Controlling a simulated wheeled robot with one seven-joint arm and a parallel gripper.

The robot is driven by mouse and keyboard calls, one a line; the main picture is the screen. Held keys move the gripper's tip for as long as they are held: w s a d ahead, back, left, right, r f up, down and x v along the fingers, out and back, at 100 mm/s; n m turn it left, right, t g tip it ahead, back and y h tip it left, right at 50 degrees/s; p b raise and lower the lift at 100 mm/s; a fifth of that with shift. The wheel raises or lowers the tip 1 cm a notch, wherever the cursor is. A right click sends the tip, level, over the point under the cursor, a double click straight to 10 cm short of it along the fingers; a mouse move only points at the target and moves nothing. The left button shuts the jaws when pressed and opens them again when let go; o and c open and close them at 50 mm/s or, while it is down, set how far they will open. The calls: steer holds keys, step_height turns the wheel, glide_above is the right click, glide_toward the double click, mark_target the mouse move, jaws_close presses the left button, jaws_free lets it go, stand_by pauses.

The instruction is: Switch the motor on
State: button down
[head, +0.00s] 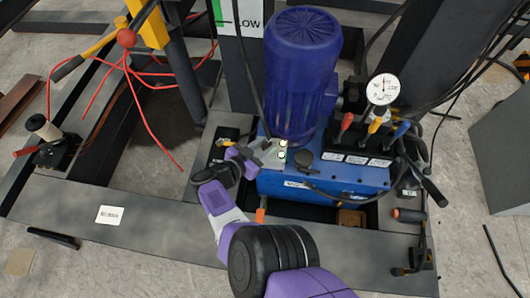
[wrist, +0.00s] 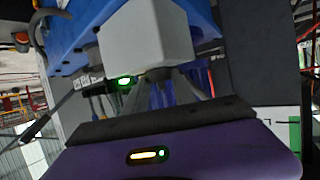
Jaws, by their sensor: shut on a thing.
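The motor (head: 302,75) is a large blue ribbed cylinder standing on a blue power unit (head: 335,182). A pale grey switch box (head: 272,155) is beside the motor's foot, with small lit lamps on it. In the wrist view the box (wrist: 148,36) is close, with a lit green lamp (wrist: 124,82). My gripper (head: 262,152) is at the box; in the wrist view its fingers (wrist: 160,78) converge on a small dark switch knob (wrist: 158,73) at the box. The fingers hide most of the knob, so its setting cannot be read.
A round white gauge (head: 383,89) and a valve block with red, yellow and blue levers (head: 375,126) stand right of the motor. Black hoses hang around them. Red cables (head: 130,68) and a joystick-like lever (head: 44,128) are at left.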

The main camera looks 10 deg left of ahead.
steer(key=shift+a+f+m+g+h+b, duration=0.15)
steer(key=shift+m+g+h+b, duration=0.3)
steer(key=shift+b, duration=0.6)
steer(key=shift+d+f+m+g+h+b, duration=0.1)
steer(key=shift+f+m+g+h+b, duration=0.3)
steer(key=shift+b, duration=0.65)
steer(key=shift+a+r+m+b, duration=0.1)
steer(key=shift+r+m+b, duration=0.15)
steer(key=shift+b, duration=0.1)
steer(key=shift+r+m+g+h+b, duration=0.15)
steer(key=shift+m+g+h+b, duration=0.15)
steer(key=shift+b, duration=0.25)
steer(key=c, duration=1)
jaws_free()
steer(key=shift+r, duration=0.1)
steer(key=shift+c, duration=0.2)
steer(key=shift+a, duration=0.1)
steer(key=p+v, duration=0.1)
steer(key=v, duration=0.6)
steer(key=shift+s+a+p, duration=0.2)
steer(key=shift+s+p, duration=0.05)
steer(key=shift+p, duration=0.05)
